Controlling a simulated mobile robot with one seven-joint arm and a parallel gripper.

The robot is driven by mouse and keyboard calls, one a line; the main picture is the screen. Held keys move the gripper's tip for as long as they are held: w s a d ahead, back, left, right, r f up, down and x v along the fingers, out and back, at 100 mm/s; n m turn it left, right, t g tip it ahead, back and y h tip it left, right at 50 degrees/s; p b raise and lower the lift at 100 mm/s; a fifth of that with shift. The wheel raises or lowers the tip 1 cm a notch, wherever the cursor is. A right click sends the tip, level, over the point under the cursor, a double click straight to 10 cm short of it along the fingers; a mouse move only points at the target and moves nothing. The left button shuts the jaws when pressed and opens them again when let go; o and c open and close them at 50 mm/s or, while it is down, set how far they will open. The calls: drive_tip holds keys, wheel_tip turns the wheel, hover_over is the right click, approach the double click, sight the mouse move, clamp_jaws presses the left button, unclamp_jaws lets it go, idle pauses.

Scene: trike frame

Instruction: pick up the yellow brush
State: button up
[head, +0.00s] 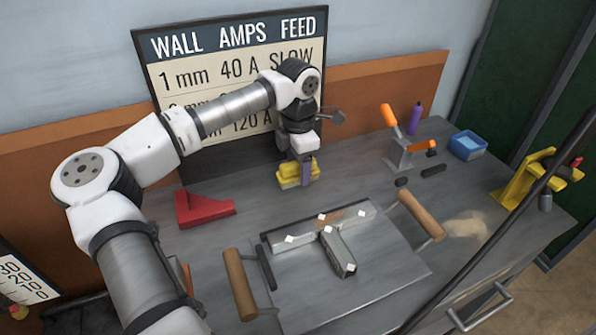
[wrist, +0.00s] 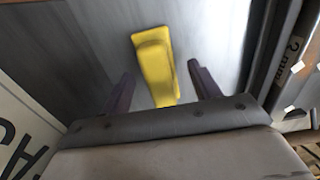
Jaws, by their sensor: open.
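The yellow brush (head: 290,183) sits on the grey metal bench near the back, in front of the sign; part of it is hidden by my gripper in the head view. In the wrist view the brush (wrist: 154,62) runs lengthwise between my fingers, with a gap on each side. My gripper (wrist: 161,70) is open, with its two purple fingers either side of the brush. In the head view my gripper (head: 301,177) is right over the brush, one finger in front of it.
A red angled block (head: 203,208) lies left of the brush. A T-shaped metal workpiece (head: 338,247) is on a plate with wooden handles (head: 240,284) in front. An orange-handled clamp (head: 392,122), purple bottle (head: 415,118) and blue box (head: 467,146) stand right. The sign (head: 235,50) is close behind.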

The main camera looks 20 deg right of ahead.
drive_tip(key=shift+c, duration=0.4)
drive_tip(key=shift+r, duration=0.1)
drive_tip(key=c, duration=1)
wheel_tip(320, 180, up, 20)
drive_tip(key=o, duration=0.3)
drive_tip(key=shift+c, duration=0.9)
drive_tip(key=shift+p, duration=0.35)
